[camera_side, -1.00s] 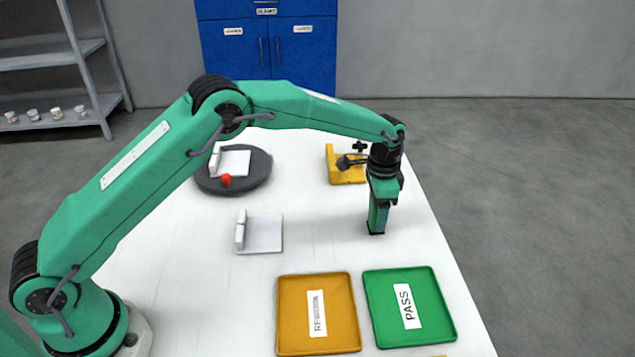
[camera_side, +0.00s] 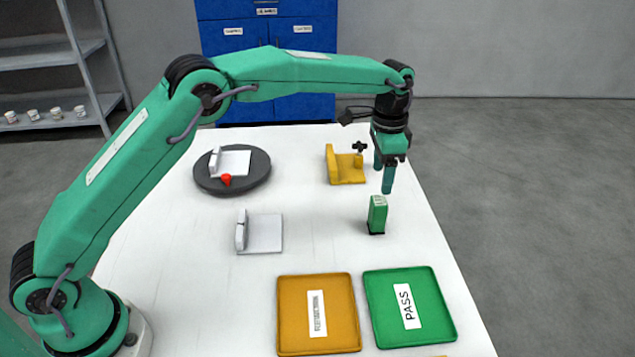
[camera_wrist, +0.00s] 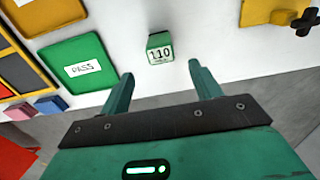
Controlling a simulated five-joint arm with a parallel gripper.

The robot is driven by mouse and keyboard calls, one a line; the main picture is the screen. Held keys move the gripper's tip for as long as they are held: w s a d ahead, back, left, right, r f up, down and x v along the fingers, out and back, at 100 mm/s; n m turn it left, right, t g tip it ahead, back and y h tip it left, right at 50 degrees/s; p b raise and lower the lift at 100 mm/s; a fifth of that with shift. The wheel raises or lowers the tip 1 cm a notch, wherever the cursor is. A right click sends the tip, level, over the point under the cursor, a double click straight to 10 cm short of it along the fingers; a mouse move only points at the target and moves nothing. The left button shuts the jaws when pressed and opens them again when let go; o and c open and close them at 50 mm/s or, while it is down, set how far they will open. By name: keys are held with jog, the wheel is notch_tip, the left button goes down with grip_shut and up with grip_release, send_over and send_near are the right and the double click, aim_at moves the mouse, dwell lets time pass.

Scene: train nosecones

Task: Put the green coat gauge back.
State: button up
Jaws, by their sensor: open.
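The green coat gauge (camera_side: 377,214) stands upright on a dark base on the white table, near its right edge. In the wrist view the gauge (camera_wrist: 160,48) shows its top, marked 110, beyond and between my fingertips. My gripper (camera_side: 383,178) is open and empty, above and behind the gauge in the side view, not touching it. In the wrist view my two fingers (camera_wrist: 164,82) are spread wide apart with nothing between them.
A green PASS tray (camera_side: 431,325) and an orange tray (camera_side: 290,342) lie at the front. A yellow fixture (camera_side: 345,174) is behind the gauge. A pale angled block (camera_side: 265,235) and a dark round plate (camera_side: 255,181) with a white block are left. The table middle is clear.

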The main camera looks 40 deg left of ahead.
jog(key=shift+r, duration=0.1)
dwell(0.4)
jog(key=s+a+r+n+t, duration=0.3)
jog(key=s+a+r+n, duration=0.1)
jog(key=s+a+r, duration=0.9)
jog(key=s+a+f+n+t, duration=0.1)
jog(key=s+a+n, duration=0.1)
jog(key=s, duration=0.9)
jog(key=s+a+f+n+t, duration=0.1)
jog(key=s+a+n, duration=0.2)
jog(key=s, duration=0.8)
jog(key=shift+s+a+f+t, duration=0.15)
jog(key=shift+s+f+t, duration=0.1)
jog(key=shift+f+t, duration=0.1)
